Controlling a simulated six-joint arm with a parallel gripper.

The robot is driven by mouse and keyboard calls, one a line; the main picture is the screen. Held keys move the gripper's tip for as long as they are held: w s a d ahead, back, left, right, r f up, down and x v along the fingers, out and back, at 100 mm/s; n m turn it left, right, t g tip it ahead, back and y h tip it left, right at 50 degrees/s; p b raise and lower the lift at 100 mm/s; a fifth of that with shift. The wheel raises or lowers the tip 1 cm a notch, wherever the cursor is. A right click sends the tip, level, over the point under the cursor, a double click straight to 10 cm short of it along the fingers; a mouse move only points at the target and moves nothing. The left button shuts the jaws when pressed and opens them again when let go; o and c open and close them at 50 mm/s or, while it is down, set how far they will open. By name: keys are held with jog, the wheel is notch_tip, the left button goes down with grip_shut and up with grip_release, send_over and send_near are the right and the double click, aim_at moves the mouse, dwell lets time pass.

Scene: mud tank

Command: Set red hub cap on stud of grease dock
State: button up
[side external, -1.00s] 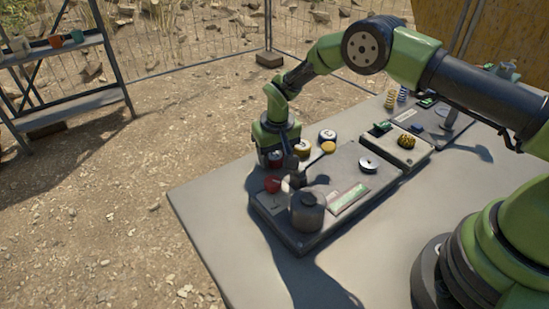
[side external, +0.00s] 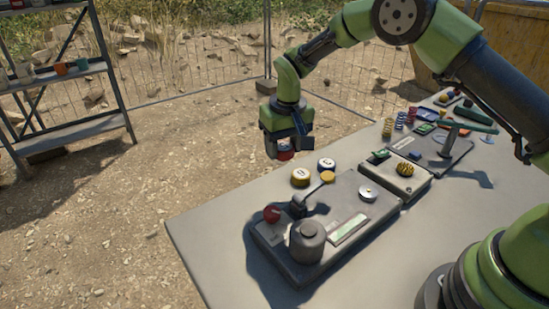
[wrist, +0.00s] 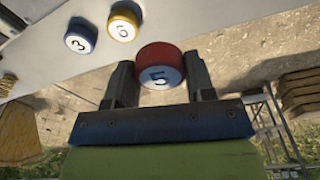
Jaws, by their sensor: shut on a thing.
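The red hub cap (wrist: 160,66) has a white face marked 5 in the wrist view, and its red side also shows in the side view (side external: 285,155). My gripper (wrist: 161,82) is shut on it, with one dark finger on either side. My gripper with the cap is above the table's far edge, apart from the grease dock. What looks like the grease dock (side external: 345,233) is a grey plate bearing a dark canister (side external: 307,241), a red knob (side external: 272,213), a yellow-ended lever (side external: 327,177) and a silver disc (side external: 368,192). I cannot tell which part is the stud.
A yellow cap (side external: 300,177) and a blue cap (side external: 326,165) stand on the table behind the dock. The table's front is clear.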

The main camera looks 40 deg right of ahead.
jog(key=s+d+r, duration=0.1)
jog(key=s+d, duration=0.5)
jog(key=d, duration=0.1)
send_over(367, 190)
jog(key=shift+s+f, duration=0.3)
jog(key=shift+f, duration=1.9)
jog(key=shift+f, duration=1.05)
jog(key=o, duration=1.4)
notch_tip(367, 190, up, 8)
jog(key=shift+f, duration=0.2)
